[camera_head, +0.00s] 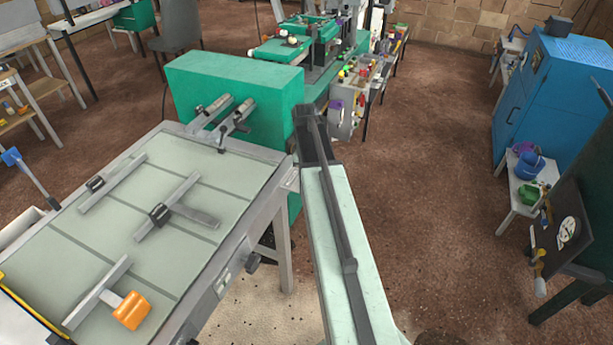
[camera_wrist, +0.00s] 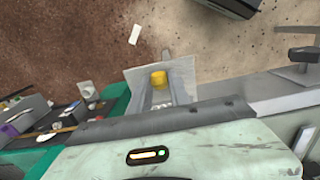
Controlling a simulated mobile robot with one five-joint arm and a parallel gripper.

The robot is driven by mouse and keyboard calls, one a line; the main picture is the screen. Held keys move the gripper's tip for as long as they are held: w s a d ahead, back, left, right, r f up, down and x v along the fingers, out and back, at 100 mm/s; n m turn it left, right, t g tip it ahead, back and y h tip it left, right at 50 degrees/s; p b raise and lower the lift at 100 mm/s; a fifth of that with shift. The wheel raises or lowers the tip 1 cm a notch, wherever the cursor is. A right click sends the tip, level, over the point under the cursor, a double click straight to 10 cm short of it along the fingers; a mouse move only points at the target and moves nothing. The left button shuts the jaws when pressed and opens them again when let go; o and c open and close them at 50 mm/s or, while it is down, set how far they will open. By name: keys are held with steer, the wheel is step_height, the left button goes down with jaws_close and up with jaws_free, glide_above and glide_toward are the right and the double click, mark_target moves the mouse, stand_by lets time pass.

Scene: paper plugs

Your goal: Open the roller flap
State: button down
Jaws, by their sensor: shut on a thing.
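In the wrist view, my gripper (camera_wrist: 161,78) shows as pale grey finger plates beyond the pale green casing of my arm. It is shut on a small yellow knob (camera_wrist: 158,83), which sits between the plates. Whether this knob belongs to the roller flap cannot be told, and I cannot make out the flap itself for sure. In the head view my pale green arm reaches forward past the right side of a green machine block, and its dark end hides the gripper and whatever it holds.
A work table (camera_head: 175,160) with grey clamp bars stands at left, against the green block (camera_head: 235,90). Behind it is a cluttered green machine (camera_head: 325,50). A blue cabinet (camera_head: 550,90) and a small white stool (camera_head: 515,195) stand at right. The brown floor between is clear.

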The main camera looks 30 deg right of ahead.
stand_by(0.3)
steer(key=c, duration=1.2)
jaws_free()
step_height(320, 180, up, 8)
steer(key=p, duration=0.8)
steer(key=shift+w+a+f, duration=0.1)
